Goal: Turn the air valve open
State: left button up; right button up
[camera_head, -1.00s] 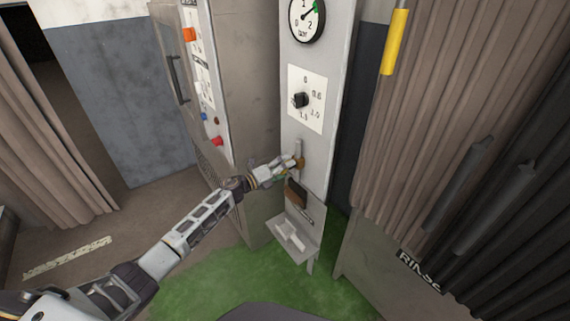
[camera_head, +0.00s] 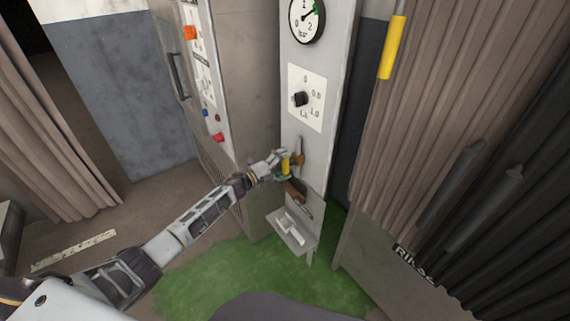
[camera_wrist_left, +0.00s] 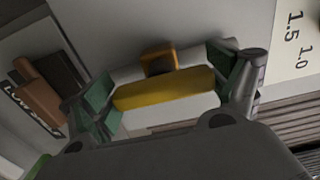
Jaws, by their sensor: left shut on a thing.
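The air valve has a yellow lever (camera_head: 285,164) and a brass-coloured body (camera_head: 299,160) on the front of a light grey panel (camera_head: 312,180). In the left wrist view the yellow lever (camera_wrist_left: 165,90) lies between the green-padded fingers, with the orange-brown valve body (camera_wrist_left: 158,61) just beyond it. My left gripper (camera_head: 287,163) is shut on the yellow lever; it also shows in the left wrist view (camera_wrist_left: 163,84). My right gripper is not in view.
Above the valve are a round gauge (camera_head: 306,18) and a black knob (camera_head: 300,99) on a white dial plate. Below it are a brown-handled item (camera_head: 294,190) and a small tray (camera_head: 291,232). A grey cabinet (camera_head: 250,90) stands left; ribbed brown curtains (camera_head: 430,130) hang right.

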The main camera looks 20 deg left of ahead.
pick_arm(q)
jog(key=shift+a, duration=0.1)
jog(key=o, duration=0.8)
jog(key=shift+s, duration=0.15)
jog(key=shift+v, duration=5.85)
jog(key=shift+a, duration=0.1)
